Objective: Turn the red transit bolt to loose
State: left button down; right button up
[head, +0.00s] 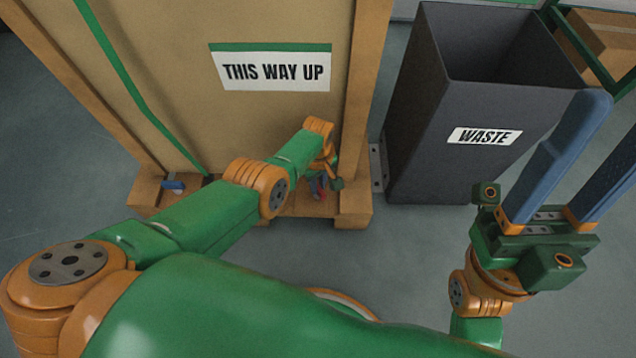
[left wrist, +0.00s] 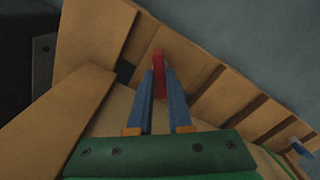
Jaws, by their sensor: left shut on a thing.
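The red transit bolt (left wrist: 158,62) shows in the left wrist view as an upright red bar at the wooden crate's base. My left gripper (left wrist: 160,84) has its two blue fingers closed on it, one on each side. In the head view my left arm reaches down to the crate's lower right, and the left gripper (head: 322,182) is small and partly hidden by its own wrist. The bolt's lower part and any marking by it are hidden. My right gripper (head: 608,135) is raised at the right, its blue fingers apart and empty.
The crate (head: 270,130) carries a "THIS WAY UP" label (head: 272,70). A blue piece (head: 173,185) sits at its lower left base and shows in the left wrist view (left wrist: 300,147). A dark waste bin (head: 420,130) stands right of the crate. Grey floor in front is clear.

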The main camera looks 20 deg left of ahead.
pick_arm(q)
jog(key=n, duration=0.5)
jog(key=shift+n, duration=0.3)
jog(key=n, duration=0.5)
jog(key=shift+n, duration=0.3)
